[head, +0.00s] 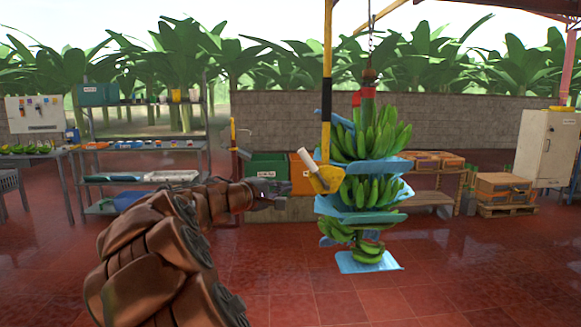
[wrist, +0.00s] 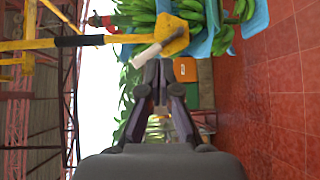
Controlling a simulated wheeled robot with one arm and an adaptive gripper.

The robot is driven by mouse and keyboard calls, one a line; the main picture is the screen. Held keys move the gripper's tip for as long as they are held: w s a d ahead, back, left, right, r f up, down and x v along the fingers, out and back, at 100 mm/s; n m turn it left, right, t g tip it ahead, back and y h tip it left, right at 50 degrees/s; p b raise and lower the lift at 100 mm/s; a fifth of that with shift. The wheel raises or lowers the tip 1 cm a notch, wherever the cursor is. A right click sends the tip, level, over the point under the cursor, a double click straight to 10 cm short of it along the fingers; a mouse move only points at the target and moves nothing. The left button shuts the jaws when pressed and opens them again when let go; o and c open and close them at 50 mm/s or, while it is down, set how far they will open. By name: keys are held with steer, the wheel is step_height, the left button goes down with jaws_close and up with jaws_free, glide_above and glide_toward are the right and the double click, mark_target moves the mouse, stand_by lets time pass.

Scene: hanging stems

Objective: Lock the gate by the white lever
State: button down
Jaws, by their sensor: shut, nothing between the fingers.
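The white lever (head: 308,160) sticks up and to the left from a yellow plate (head: 326,181) at the lower end of a yellow and black post (head: 326,95). In the wrist view the lever (wrist: 147,55) lies just beyond my fingertips, with the yellow plate (wrist: 174,36) at its right end. My gripper (head: 284,196) is shut and empty, below and left of the lever in the head view. I cannot tell whether the fingertips (wrist: 157,72) touch the lever. No separate gate panel is clear to me.
A hanging stem of green bananas (head: 372,135) with blue sheets (head: 365,262) is close behind and right of the plate. Green (head: 266,165) and orange (head: 300,172) crates stand behind my gripper. A shelf rack (head: 140,150) is at the left. The red floor in front is clear.

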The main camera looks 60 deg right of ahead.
steer(key=w+d+n+t+h+b, duration=0.2)
steer(key=w+d+n, duration=0.4)
steer(key=w, duration=0.5)
steer(key=shift+w+d+f+t+h, duration=0.2)
steer(key=shift+w+d+t+h, duration=0.35)
steer(key=shift+t, duration=0.65)
steer(key=shift+s, duration=0.15)
steer(key=s+d+r+p, duration=0.1)
steer(key=d+r+p, duration=0.3)
steer(key=d, duration=0.8)
steer(key=shift+s+d, duration=0.15)
steer(key=shift+d, duration=0.1)
